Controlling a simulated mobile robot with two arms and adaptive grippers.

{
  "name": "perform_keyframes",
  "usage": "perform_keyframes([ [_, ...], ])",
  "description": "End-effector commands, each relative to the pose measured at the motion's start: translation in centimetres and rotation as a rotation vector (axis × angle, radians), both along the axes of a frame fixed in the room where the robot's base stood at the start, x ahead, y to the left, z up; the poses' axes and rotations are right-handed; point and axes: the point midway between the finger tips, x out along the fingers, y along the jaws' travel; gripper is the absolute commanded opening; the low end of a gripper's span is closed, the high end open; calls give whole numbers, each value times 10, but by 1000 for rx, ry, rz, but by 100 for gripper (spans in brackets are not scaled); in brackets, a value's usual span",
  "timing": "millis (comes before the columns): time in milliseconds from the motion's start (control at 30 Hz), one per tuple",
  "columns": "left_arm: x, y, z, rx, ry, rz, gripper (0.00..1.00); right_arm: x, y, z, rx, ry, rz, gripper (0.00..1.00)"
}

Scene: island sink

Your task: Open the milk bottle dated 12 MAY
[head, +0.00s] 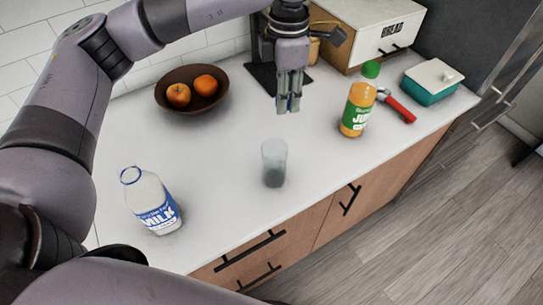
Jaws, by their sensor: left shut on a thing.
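A white milk bottle (155,203) with a blue "MILK" label stands on the counter at the lower left. It looks tilted in the picture. Its top shows a blue ring around an open-looking mouth, with no cap seen on it. No date can be read. My left gripper (288,104) points down over the back middle of the counter, well away from the bottle. Its fingers are closed on a small blue thing that looks like the cap, mostly hidden between the fingertips. My right gripper is out of view.
An empty glass (274,163) stands mid-counter. A juice bottle (357,108) with a green cap, a red-handled tool (400,108) and a teal butter dish (432,82) are right. A fruit bowl (163,97) and bread box (375,35) are behind. Counter between milk and glass is clear.

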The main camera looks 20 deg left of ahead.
Motion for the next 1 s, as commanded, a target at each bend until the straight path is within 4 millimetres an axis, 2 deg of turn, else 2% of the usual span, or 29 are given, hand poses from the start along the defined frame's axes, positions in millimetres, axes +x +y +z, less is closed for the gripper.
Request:
perform_keyframes([
  [100,8,-7,2,0,-1,276,0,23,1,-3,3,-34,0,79],
  [233,16,-14,5,-1,0,583,0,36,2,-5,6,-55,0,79],
  [367,23,-20,8,1,0,888,0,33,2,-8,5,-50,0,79],
  [633,35,-35,12,3,1,1519,0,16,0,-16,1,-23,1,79],
  [800,41,-43,14,5,0,1900,0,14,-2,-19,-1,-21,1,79],
  [1000,45,-50,15,6,0,2229,0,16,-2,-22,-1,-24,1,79],
])
